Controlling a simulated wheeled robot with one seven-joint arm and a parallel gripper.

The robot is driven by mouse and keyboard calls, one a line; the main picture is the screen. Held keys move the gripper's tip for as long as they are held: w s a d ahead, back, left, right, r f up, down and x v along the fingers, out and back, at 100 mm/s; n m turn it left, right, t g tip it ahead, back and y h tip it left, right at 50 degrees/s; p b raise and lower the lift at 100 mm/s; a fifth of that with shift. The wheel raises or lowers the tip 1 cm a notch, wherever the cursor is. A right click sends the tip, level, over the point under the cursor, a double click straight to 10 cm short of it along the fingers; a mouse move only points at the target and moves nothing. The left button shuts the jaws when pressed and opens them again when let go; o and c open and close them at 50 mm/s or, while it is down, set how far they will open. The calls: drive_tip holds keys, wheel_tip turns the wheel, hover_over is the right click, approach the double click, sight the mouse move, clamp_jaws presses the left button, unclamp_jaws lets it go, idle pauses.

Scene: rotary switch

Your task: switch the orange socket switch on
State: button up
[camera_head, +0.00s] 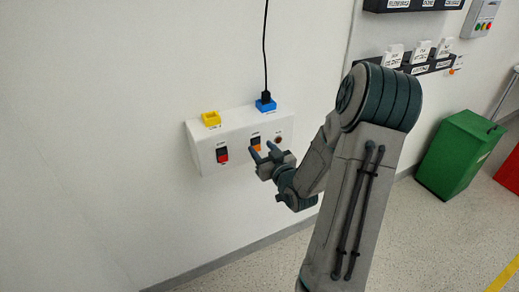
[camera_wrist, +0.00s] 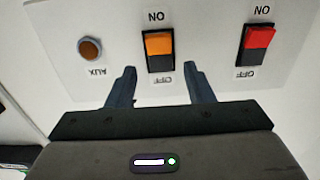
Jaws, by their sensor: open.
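The orange socket switch (camera_wrist: 159,50) is a rocker in a black frame on a white wall box. In the wrist view its orange part lies toward the ON label and its black part toward the OFF label; both labels appear upside down. It also shows in the head view (camera_head: 257,143), partly hidden by my gripper (camera_head: 261,149). My gripper is open and empty in front of the box. In the wrist view its fingers (camera_wrist: 160,69) stand to either side of the switch's OFF end. I cannot tell whether they touch the panel.
A red switch (camera_head: 222,155) and a round AUX button (camera_wrist: 90,49) flank the orange switch. A yellow socket (camera_head: 211,118) and a blue plug (camera_head: 265,104) with a black cable sit on the box top. A green bin (camera_head: 457,155) stands far right.

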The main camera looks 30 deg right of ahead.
drive_tip(key=shift+w, duration=1.05)
